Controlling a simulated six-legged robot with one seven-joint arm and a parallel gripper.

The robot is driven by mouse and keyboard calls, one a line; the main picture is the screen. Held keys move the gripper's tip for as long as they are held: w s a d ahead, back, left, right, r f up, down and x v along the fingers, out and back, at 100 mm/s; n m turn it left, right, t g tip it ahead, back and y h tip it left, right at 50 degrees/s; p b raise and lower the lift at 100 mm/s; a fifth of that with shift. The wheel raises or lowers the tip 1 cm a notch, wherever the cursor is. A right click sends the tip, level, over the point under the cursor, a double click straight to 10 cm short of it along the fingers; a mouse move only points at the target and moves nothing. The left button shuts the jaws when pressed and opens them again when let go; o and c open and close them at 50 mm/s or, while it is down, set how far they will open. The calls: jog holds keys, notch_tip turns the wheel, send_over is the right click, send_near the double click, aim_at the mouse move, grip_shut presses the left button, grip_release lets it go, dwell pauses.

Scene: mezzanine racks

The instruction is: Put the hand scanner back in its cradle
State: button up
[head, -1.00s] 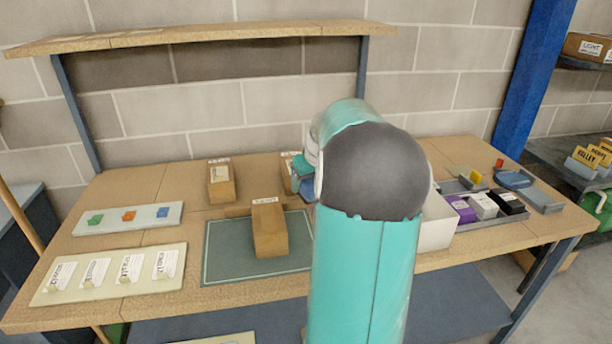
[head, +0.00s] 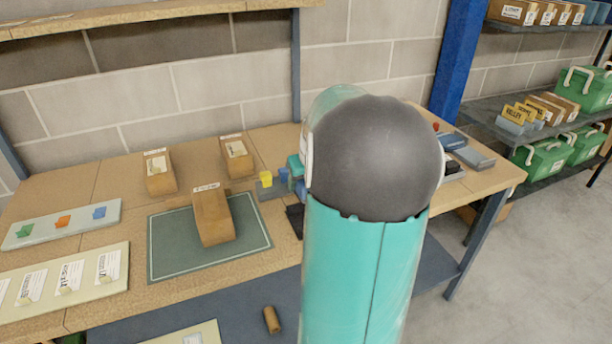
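In the head view a blue rounded item (head: 451,141) lies at the right end of the bench, beside a grey block-like piece (head: 474,158). They may be the hand scanner and its cradle, but they are too small to tell. My teal arm and its dark joint fill the middle of the view. My gripper is hidden behind them; only a small teal part of my arm's far end shows at their left edge. I cannot see the fingers or whether they hold anything.
Floor (head: 540,260) at right is clear.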

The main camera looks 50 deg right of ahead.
jog(key=shift+w+f, duration=0.1)
jog(key=shift+f, duration=0.1)
jog(key=shift+s+a, duration=0.1)
jog(key=shift+s, duration=0.1)
jog(key=shift+f, duration=0.35)
jog(key=f, duration=0.4)
jog(key=shift+w+f, duration=0.1)
jog(key=shift+w, duration=0.1)
jog(key=shift+s+f, duration=0.1)
jog(key=shift+f, duration=0.2)
jog(key=shift+f, duration=0.35)
jog(key=shift+f, duration=0.3)
jog(key=shift+f, duration=0.35)
